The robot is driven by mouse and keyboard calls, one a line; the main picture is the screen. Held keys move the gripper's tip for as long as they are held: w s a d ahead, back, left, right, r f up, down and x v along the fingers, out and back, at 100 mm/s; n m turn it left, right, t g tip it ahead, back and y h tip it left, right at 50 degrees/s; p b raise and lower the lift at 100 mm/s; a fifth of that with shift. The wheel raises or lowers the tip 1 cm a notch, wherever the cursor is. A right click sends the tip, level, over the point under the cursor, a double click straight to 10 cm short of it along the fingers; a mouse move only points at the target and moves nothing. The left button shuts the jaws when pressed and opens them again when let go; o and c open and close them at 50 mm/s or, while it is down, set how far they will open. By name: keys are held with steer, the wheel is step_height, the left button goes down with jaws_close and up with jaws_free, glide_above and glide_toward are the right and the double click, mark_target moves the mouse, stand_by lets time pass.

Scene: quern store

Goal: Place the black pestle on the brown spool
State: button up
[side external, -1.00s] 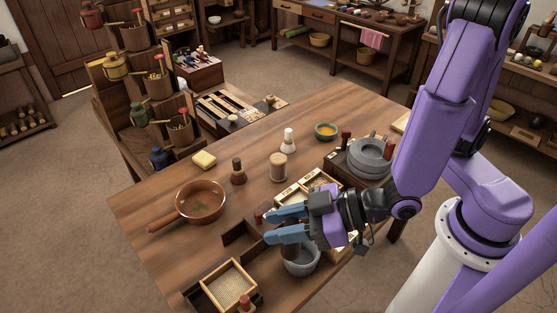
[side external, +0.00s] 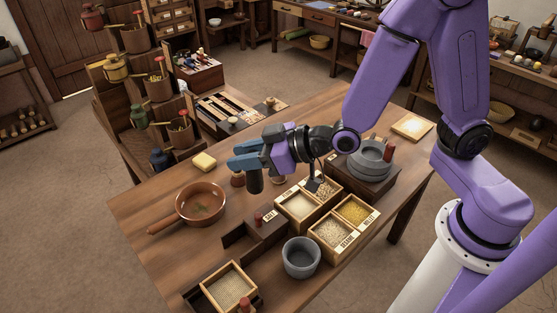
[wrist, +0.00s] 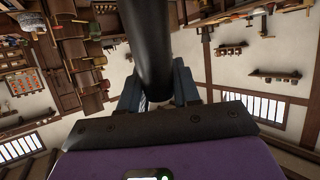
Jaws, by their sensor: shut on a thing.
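My gripper (side external: 248,157) is shut on the black pestle (side external: 255,182), which hangs upright from the fingers above the table. In the wrist view the pestle (wrist: 148,50) shows as a thick dark cylinder between the fingertips (wrist: 155,88). The tan-brown spool stood on the table just right of where the pestle now hangs; my gripper now hides most or all of it. I cannot tell how far the pestle is from it.
A dark brown bottle-like thing (side external: 237,180) shows partly behind the fingers. A grey bowl (side external: 301,257), grain boxes (side external: 333,234) and a stone quern (side external: 371,160) stand front and right.

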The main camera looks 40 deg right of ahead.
steer(key=w+d+m+t+h, duration=0.1)
steer(key=w+d, duration=0.7)
steer(key=d, duration=0.3)
steer(key=w+d+m+t+h, duration=0.1)
steer(key=w+d+m+h, duration=0.1)
steer(key=w+d, duration=0.65)
steer(key=shift+y, duration=0.3)
steer(key=shift+s+d+f, duration=0.15)
steer(key=shift+s+f, duration=0.1)
steer(key=shift+f, duration=2)
steer(key=shift+s+d+f, duration=0.15)
steer(key=shift+s+f, duration=0.15)
steer(key=shift+f, duration=1.95)
steer(key=shift+s+d+f, duration=0.15)
steer(key=shift+s+f, duration=0.1)
steer(key=shift+f, duration=2)
steer(key=shift+f, duration=0.15)
steer(key=o, duration=1.1)
steer(key=shift+c, duration=0.2)
